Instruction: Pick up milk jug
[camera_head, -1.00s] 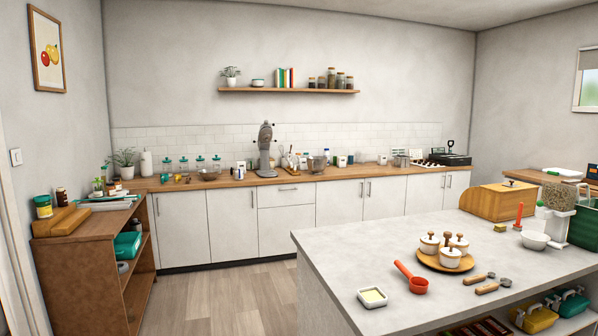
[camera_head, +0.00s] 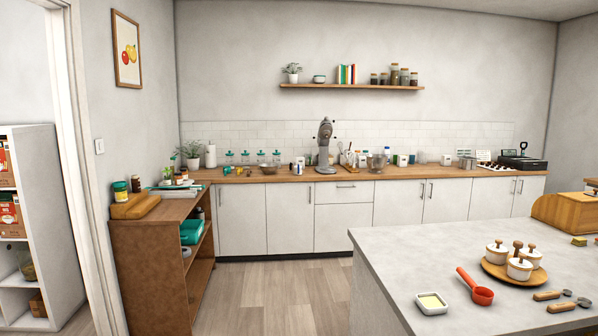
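I cannot make out for certain which thing is the milk jug. A small white container (camera_head: 299,168) stands on the back counter beside the grey mixer (camera_head: 325,146). A pale bottle with a blue cap (camera_head: 387,155) stands farther right on the same counter, near a metal pot (camera_head: 376,164). All of these are far off and small in the view. My gripper and arm are not in view.
A grey-topped island (camera_head: 400,256) fills the lower right, bearing a wooden tray of white pots, a red scoop (camera_head: 475,288) and a white dish (camera_head: 431,303). A wooden shelf unit (camera_head: 150,262) stands left. Wood floor (camera_head: 275,290) between them is clear. A doorway opens at far left.

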